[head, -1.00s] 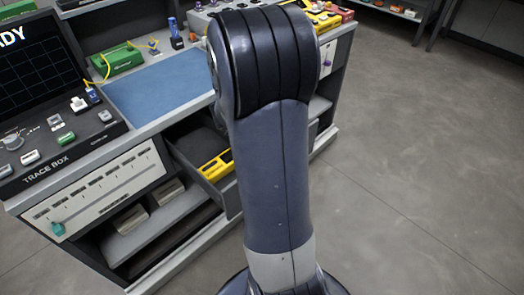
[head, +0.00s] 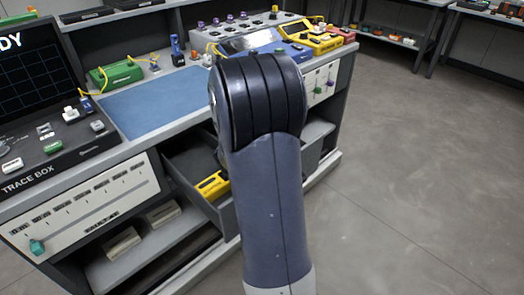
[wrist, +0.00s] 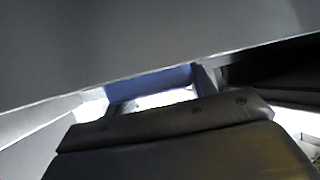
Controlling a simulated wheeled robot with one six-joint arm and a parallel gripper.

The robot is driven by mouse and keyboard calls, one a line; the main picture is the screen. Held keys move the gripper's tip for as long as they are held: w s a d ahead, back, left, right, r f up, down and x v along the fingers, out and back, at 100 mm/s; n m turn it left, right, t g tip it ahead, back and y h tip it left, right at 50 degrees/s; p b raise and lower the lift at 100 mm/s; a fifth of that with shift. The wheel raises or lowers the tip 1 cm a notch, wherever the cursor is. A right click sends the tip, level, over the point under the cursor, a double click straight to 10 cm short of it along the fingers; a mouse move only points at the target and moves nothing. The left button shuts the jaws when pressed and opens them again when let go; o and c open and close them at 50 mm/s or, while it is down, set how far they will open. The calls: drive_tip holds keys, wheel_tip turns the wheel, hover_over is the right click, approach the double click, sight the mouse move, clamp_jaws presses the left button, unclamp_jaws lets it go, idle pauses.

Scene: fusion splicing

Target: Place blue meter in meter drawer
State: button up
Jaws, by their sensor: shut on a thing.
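In the wrist view my gripper (wrist: 165,118) shows as a dark block with small screws at the bottom. A blue strip, apparently the blue meter (wrist: 152,83), lies just beyond it, and the gripper is shut on it. Most of the meter is hidden. In the head view my arm hides the gripper and what it holds. The meter drawer (head: 222,213) stands open below the bench, left of my arm. A yellow meter (head: 212,185) lies in it, and my arm covers the drawer's right part.
The bench bears a blue mat (head: 160,102), a green box (head: 116,74), a trace box (head: 60,150) at left, and a blue device (head: 286,50) beside a yellow device (head: 318,38). A shelf (head: 155,245) lies under the bench. The floor (head: 420,170) at right is clear.

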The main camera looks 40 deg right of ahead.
drive_tip(key=shift+f, duration=0.15)
drive_tip(key=shift+f, duration=0.1)
drive_tip(key=shift+f, duration=0.5)
drive_tip(key=o, duration=1.1)
drive_tip(key=shift+f, duration=0.1)
drive_tip(key=shift+o, duration=0.2)
drive_tip(key=shift+r, duration=0.5)
drive_tip(key=p+v, duration=0.5)
drive_tip(key=v, duration=0.7)
